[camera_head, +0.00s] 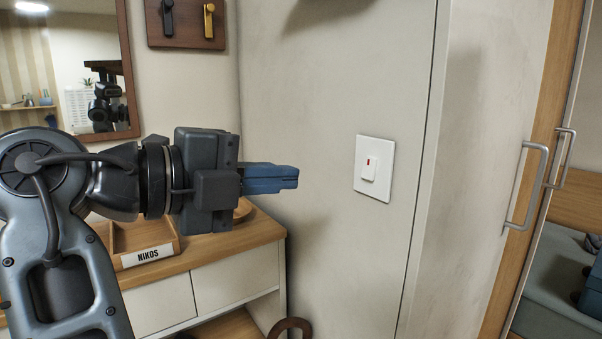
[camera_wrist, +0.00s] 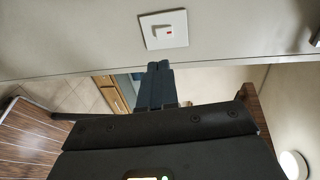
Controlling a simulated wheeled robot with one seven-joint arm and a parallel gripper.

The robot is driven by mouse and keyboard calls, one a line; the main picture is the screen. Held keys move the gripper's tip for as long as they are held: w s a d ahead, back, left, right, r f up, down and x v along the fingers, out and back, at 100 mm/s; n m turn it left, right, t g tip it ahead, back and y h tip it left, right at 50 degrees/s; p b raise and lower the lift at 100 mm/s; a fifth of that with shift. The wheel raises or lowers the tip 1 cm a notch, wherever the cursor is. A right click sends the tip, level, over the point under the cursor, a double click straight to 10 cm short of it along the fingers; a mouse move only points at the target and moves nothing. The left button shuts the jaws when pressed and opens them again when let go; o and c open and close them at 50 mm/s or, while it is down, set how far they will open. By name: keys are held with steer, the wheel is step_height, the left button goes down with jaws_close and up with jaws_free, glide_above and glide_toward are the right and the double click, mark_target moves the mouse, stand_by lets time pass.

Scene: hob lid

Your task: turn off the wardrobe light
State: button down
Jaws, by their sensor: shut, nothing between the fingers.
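A white rocker switch (camera_head: 374,171) with a small red mark sits on a pale wall panel, right of centre in the head view. It also shows at the top of the wrist view (camera_wrist: 164,30). My gripper (camera_head: 297,176) is shut and empty, with its blue fingers pointing right towards the switch plate. In the head view a clear gap separates the fingertips from the plate. In the wrist view the fingertips (camera_wrist: 159,65) appear just below the plate. I cannot tell whether a wardrobe light is lit.
A wooden-topped cabinet (camera_head: 215,250) with a tray labelled NIKOS (camera_head: 150,255) stands below my gripper. A door with a metal handle (camera_head: 527,186) is at the right. A framed mirror (camera_head: 127,70) and a hook board (camera_head: 186,25) hang at the upper left.

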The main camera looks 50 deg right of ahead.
mark_target(368, 175)
steer(key=p+x, duration=0.2)
steer(key=x, duration=1)
steer(key=shift+s+d, duration=0.15)
steer(key=shift+d, duration=0.1)
steer(key=shift+f, duration=0.1)
steer(key=f+h+b, duration=0.1)
steer(key=b, duration=0.2)
steer(key=shift+s+d, duration=0.1)
steer(key=shift+d, duration=0.25)
steer(key=shift+d+f+g+h+b, duration=0.1)
steer(key=shift+g+h+b, duration=0.25)
steer(key=shift+b, duration=0.9)
steer(key=shift+s+h+b, duration=0.1)
steer(key=shift+h+b, duration=0.15)
steer(key=shift+b, duration=0.05)
steer(key=shift+r+p, duration=0.3)
steer(key=shift+r, duration=0.05)
steer(key=b+v, duration=0.1)
steer(key=v, duration=0.7)
steer(key=shift+a, duration=0.2)
